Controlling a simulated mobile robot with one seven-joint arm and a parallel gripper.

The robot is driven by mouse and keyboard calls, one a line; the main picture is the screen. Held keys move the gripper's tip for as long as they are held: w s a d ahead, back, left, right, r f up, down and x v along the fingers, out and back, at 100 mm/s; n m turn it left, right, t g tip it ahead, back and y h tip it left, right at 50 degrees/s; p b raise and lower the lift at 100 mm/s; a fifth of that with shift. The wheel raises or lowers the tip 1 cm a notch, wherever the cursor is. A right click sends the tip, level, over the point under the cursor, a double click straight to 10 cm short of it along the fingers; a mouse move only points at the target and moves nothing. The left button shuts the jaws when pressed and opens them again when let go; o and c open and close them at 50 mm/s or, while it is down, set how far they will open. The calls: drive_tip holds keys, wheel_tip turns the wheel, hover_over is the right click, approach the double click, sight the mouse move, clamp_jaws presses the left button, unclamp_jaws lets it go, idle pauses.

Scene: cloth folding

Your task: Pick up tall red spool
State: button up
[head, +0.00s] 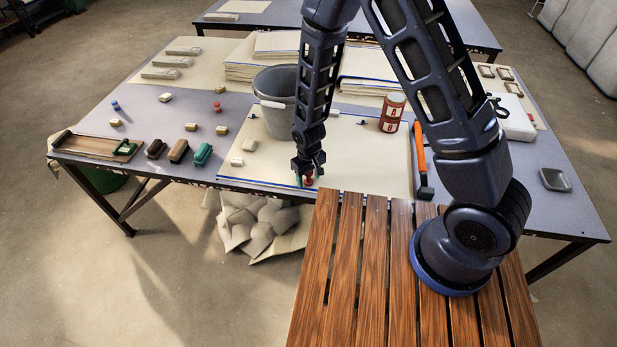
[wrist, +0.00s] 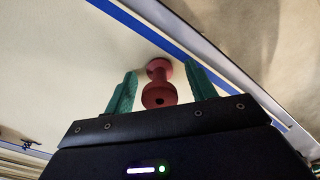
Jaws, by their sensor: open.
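A red spool (wrist: 159,88) with wide round ends stands on the cream sheet, close to its blue-striped edge. My gripper (wrist: 160,90) is open, with its green fingers on either side of the spool. Gaps show between the spool and both fingers in the wrist view. In the head view my gripper (head: 308,174) points down at the front edge of the table, and the red spool (head: 308,181) shows small between the fingertips. Another small red spool (head: 217,104) stands farther left on the table.
A grey bucket (head: 276,105) stands left of my arm, and red cans (head: 392,113) marked A and B stand right of it. An orange-handled hammer (head: 420,155) lies farther right. Small blocks (head: 222,130) are scattered at left. A slatted wooden surface (head: 340,270) is in front.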

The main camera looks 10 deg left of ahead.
drive_tip(key=c, duration=1.1)
drive_tip(key=shift+o, duration=0.2)
drive_tip(key=shift+r, duration=0.1)
